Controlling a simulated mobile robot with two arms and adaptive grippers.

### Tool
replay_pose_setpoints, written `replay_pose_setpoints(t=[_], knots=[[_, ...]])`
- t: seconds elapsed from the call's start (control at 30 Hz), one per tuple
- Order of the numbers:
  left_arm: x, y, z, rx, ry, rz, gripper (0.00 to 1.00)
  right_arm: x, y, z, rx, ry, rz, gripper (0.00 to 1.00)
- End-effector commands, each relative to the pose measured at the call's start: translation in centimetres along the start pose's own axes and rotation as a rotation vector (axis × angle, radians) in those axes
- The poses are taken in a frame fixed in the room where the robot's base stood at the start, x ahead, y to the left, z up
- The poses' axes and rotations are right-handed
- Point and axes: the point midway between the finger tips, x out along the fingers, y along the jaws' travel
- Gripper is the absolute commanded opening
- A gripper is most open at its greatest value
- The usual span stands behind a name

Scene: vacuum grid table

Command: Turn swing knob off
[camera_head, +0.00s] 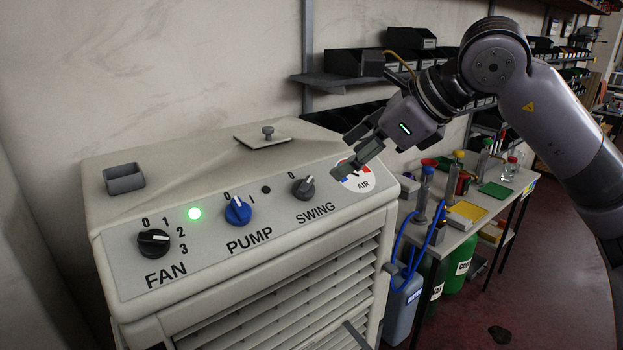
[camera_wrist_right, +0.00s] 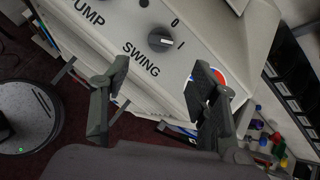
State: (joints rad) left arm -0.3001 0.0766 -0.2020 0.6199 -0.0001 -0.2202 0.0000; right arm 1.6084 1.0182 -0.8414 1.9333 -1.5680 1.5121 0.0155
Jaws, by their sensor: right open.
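The swing knob (camera_head: 304,187) is a small dark grey knob on the cooler's sloped panel, above the label SWING. In the right wrist view the knob (camera_wrist_right: 160,40) shows a light mark pointing toward the "I", away from the "0". My right gripper (camera_head: 354,157) is open and empty, above the panel to the right of the knob, near the round AIR sticker. In the right wrist view its fingers (camera_wrist_right: 160,72) stand apart, with the knob beyond them and not touched. My left gripper is not in view.
The panel (camera_head: 208,232) also carries a black FAN knob (camera_head: 153,243), a blue PUMP knob (camera_head: 238,210) and a lit green lamp (camera_head: 194,213). A side table (camera_head: 455,232) with bottles stands at right.

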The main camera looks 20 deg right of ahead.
Motion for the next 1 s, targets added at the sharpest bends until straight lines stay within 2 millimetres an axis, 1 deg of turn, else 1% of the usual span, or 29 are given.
replay_pose_setpoints(t=[0.03,0.1,0.3,0.4,0.5,0.6,0.7,0.97,1.0], knots=[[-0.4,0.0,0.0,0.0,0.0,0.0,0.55,1.1,0.0,0.1,0.001,0.003,0.004,0.55],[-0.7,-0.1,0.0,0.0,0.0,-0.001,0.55,2.7,0.0,0.1,0.0,0.003,0.004,0.55],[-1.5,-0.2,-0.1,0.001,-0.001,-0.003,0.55,6.9,0.0,0.1,0.002,0.002,0.003,0.55],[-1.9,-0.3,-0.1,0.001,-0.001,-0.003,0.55,8.6,0.1,0.1,0.0,0.001,0.004,0.55],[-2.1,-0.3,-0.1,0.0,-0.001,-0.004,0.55,9.9,0.0,0.1,0.001,-0.001,0.002,0.55],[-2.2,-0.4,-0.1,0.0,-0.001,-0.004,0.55,10.8,0.0,0.1,0.002,0.0,0.003,0.55],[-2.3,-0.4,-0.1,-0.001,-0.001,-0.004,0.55,11.2,0.0,0.1,0.001,-0.001,0.001,0.55],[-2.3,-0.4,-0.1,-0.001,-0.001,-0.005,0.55,11.3,0.0,0.0,0.001,-0.002,0.001,0.55],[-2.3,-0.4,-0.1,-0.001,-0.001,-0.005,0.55,11.3,0.0,0.0,0.001,-0.002,0.001,0.52]])
